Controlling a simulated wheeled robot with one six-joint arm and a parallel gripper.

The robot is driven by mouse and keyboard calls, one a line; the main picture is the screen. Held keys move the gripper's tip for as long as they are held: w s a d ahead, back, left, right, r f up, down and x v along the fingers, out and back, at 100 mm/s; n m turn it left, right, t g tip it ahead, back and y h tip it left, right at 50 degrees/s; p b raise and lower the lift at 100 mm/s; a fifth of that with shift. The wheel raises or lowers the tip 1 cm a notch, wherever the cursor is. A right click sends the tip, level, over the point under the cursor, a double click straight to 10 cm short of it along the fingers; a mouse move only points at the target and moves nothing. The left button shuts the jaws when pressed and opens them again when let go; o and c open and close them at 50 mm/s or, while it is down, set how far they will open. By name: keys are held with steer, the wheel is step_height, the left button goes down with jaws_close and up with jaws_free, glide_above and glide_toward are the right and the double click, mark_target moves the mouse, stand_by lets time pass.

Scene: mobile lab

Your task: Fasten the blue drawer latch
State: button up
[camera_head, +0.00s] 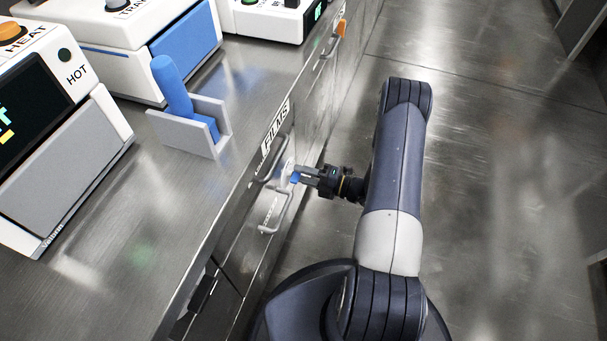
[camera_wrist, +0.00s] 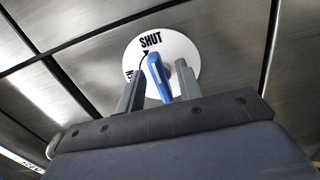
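The blue latch (camera_wrist: 159,76) is a slim bar on a white round plate (camera_wrist: 186,46) on a metal front. The plate carries the word SHUT near its top and a curved black arrow; a second word at its left is partly hidden by a finger. The latch leans slightly, its upper end below SHUT. My gripper (camera_wrist: 158,78) has one finger on each side of the latch, with small gaps visible; contact is unclear. In the head view, my gripper (camera_head: 300,175) reaches the drawer front, where only a bit of the blue latch (camera_head: 294,178) shows.
The drawer front carries a FILMS label (camera_head: 275,128) and metal handles (camera_head: 272,212) close to my gripper. On the counter (camera_head: 165,215) stand a blue cylinder (camera_head: 172,88) in a grey holder and white machines. The floor (camera_head: 490,180) at right is clear.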

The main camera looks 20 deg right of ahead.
steer(key=p+v, duration=0.1)
steer(key=v, duration=0.9)
steer(key=shift+s+d+p, duration=0.25)
steer(key=shift+d+p, duration=0.05)
steer(key=shift+p, duration=0.05)
steer(key=shift+a, duration=0.1)
steer(key=b+x, duration=0.1)
steer(key=x, duration=0.9)
steer(key=shift+w+a+b, duration=0.25)
steer(key=shift+b, duration=0.1)
